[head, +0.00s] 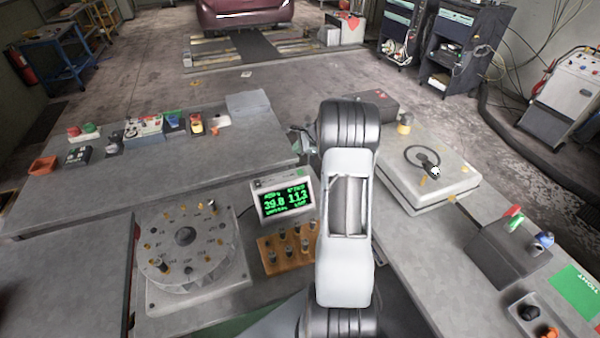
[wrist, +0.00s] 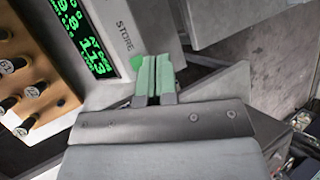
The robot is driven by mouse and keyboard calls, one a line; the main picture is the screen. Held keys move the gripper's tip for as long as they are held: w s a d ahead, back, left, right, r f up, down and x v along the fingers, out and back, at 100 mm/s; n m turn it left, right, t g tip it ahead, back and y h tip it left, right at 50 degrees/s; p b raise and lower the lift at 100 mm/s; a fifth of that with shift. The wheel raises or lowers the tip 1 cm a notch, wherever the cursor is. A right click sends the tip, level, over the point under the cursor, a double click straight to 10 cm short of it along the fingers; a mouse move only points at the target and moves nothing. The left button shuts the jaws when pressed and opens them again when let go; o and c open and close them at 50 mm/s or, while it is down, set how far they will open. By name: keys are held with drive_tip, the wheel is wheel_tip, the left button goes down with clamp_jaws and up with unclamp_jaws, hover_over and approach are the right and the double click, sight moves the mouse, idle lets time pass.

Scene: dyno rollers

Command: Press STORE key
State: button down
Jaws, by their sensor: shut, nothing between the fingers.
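The display unit (head: 283,201) stands on the bench, left of my arm, with green digits lit on its screen. In the wrist view its screen (wrist: 88,38) is at the upper left, and the printed word STORE (wrist: 124,36) runs along the panel beside it. A green key (wrist: 137,63) sits just below that word, partly hidden by my gripper. My gripper (wrist: 155,62) is shut and empty, its green-padded fingertips beside the key. I cannot tell whether they touch it. In the head view my arm hides the gripper.
A wooden block with several dark pegs (head: 287,250) stands in front of the display unit. A round dial plate (head: 187,237) lies to the left. A grey box with a ring handle (head: 428,170) and a dark switch box (head: 507,245) are on the right bench.

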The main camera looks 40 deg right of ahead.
sight(299, 172)
drive_tip(key=shift+f+b, duration=2.6)
drive_tip(key=shift+f, duration=1.35)
drive_tip(key=shift+f, duration=0.2)
drive_tip(key=shift+f+b, duration=0.25)
drive_tip(key=shift+b, duration=0.25)
drive_tip(key=shift+f+b, duration=0.4)
drive_tip(key=shift+r, duration=0.2)
drive_tip(key=shift+r+p, duration=0.55)
drive_tip(key=shift+r, duration=0.1)
drive_tip(key=shift+r, duration=0.15)
drive_tip(key=shift+r+p, duration=1.75)
drive_tip(key=shift+r, duration=0.65)
